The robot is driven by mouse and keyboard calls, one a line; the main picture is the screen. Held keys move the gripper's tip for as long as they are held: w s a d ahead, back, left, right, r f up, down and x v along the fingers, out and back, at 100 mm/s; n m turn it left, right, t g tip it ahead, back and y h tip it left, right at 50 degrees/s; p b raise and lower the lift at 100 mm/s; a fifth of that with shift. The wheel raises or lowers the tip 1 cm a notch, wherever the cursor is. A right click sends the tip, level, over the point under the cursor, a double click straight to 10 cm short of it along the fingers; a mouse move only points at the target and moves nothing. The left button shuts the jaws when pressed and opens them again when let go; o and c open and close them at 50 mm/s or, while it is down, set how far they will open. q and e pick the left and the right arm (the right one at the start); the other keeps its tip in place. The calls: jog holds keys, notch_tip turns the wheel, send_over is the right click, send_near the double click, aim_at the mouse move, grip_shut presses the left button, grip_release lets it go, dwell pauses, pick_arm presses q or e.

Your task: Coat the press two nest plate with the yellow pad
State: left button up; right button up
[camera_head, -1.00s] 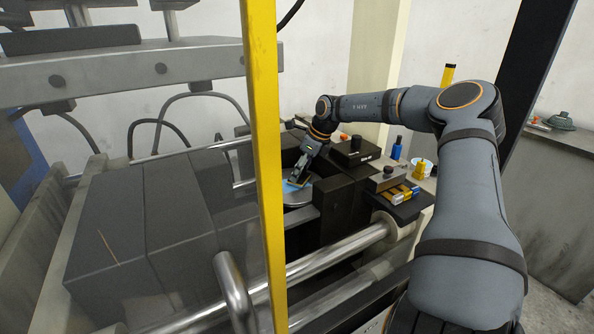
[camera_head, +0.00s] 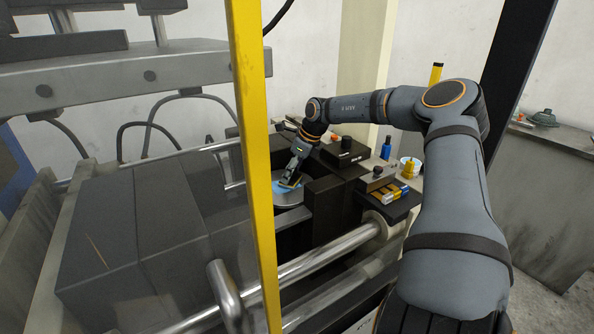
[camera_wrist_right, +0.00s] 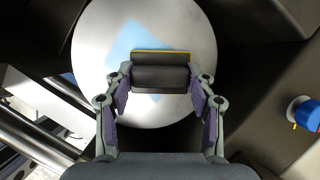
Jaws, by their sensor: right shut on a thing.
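The nest plate (camera_wrist_right: 90,50) is a round, shiny metal disc in the right wrist view, and its edge shows in the head view (camera_head: 297,200). A pale blue patch (camera_wrist_right: 128,42) covers part of its face. My right gripper (camera_wrist_right: 158,85) is shut on a dark block with a thin yellow-orange edge, the yellow pad (camera_wrist_right: 162,52). The pad is over the plate, beside and partly over the blue patch; whether it touches the plate I cannot tell. In the head view my right gripper (camera_head: 291,181) reaches down to the plate. My left gripper is not in view.
A yellow post (camera_head: 252,160) stands in front of the press. Dark blocks (camera_head: 333,200) flank the plate on the right. A black tray (camera_head: 397,210) holds yellow and blue pieces, near a blue bottle (camera_head: 386,148) and a yellow bottle (camera_head: 410,169). A steel bar (camera_head: 320,262) crosses in front.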

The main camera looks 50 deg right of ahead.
jog(key=shift+w+a+f, duration=0.1)
jog(key=shift+w+a, duration=0.1)
jog(key=shift+a, duration=0.5)
jog(key=shift+w+a+b, duration=0.25)
jog(key=shift+a+b, duration=0.1)
jog(key=shift+a, duration=0.25)
jog(key=shift+w+a+b, duration=0.15)
jog(key=shift+a+b, duration=0.15)
jog(key=shift+a, duration=0.2)
jog(key=shift+w+a+b, duration=0.15)
jog(key=shift+a+b, duration=0.15)
jog(key=shift+a, duration=0.2)
jog(key=shift+w+a+b, duration=0.2)
jog(key=shift+w+a, duration=0.05)
jog(key=shift+a, duration=0.45)
jog(key=shift+w+a+b, duration=0.15)
jog(key=shift+w+a, duration=0.05)
jog(key=shift+a, duration=0.45)
jog(key=shift+d+r, duration=0.1)
jog(key=shift+r, duration=0.2)
notch_tip(320, 180, up, 7)
jog(key=p, duration=0.4)
jog(key=shift+p, duration=0.4)
jog(key=shift+f, duration=0.15)
